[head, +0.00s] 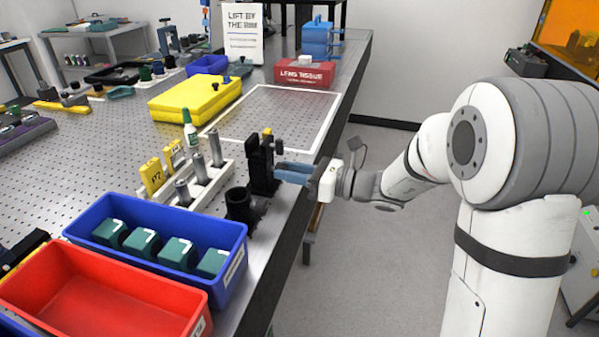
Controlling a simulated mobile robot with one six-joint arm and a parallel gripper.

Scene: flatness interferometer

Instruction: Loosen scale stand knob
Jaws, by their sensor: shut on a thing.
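A black upright stand (259,165), which looks like the scale stand, is near the right edge of the perforated table. My gripper (280,172) comes in level from the right, with its blue fingers at the stand's right side. The fingers are shut on the stand's knob, which they hide. I cannot make out how far the knob is turned. The stand is upright.
A black cup-like holder (240,204) stands just in front of the stand. A white rack (217,181) with metal posts is to its left. A blue bin (235,235) with green blocks and an empty red bin (100,295) are nearer. The white-framed area (335,100) behind is clear.

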